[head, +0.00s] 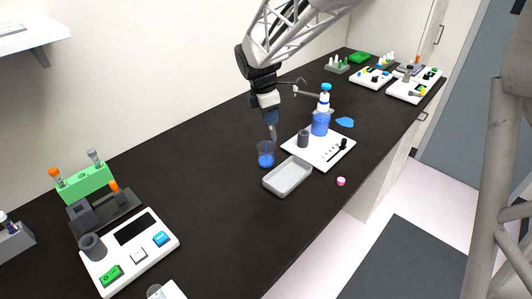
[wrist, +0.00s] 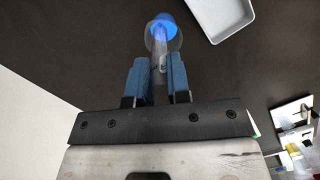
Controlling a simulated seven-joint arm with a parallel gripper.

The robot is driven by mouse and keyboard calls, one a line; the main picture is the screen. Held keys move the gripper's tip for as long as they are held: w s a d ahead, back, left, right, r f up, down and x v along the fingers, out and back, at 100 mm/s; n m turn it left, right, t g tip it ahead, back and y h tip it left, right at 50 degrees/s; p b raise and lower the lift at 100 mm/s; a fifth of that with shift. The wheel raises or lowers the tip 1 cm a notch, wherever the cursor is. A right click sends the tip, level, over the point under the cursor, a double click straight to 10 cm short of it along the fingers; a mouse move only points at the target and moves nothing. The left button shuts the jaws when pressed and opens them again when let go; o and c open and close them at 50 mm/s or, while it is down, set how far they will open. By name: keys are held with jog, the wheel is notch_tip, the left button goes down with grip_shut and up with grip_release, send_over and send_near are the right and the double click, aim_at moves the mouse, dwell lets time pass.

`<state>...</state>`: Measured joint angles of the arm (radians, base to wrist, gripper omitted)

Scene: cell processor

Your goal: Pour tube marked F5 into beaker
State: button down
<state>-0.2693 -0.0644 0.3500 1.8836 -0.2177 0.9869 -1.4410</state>
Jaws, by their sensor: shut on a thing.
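My gripper (head: 271,121) is shut on a clear tube (head: 274,133) and holds it above the table, tilted with its far end down toward the beaker (head: 266,158). In the wrist view the tube (wrist: 159,62) lies between the two blue fingers (wrist: 158,80), its far end over the beaker (wrist: 177,42). The beaker stands on the dark table and has bright blue liquid in its bottom. A thin blue streak shows above that liquid in the head view. I cannot read any mark on the tube.
A grey tray (head: 288,178) sits just right of the beaker. Behind it is a white stirrer plate (head: 322,156) with a blue-filled bottle (head: 321,122). A green tube rack (head: 84,182) and a white device (head: 130,250) stand at the left. The table between is clear.

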jog(key=shift+r+y, duration=0.15)
jog(key=shift+y, duration=0.85)
jog(key=shift+r, duration=0.15)
jog(key=shift+r, duration=2.35)
jog(key=shift+s, duration=0.1)
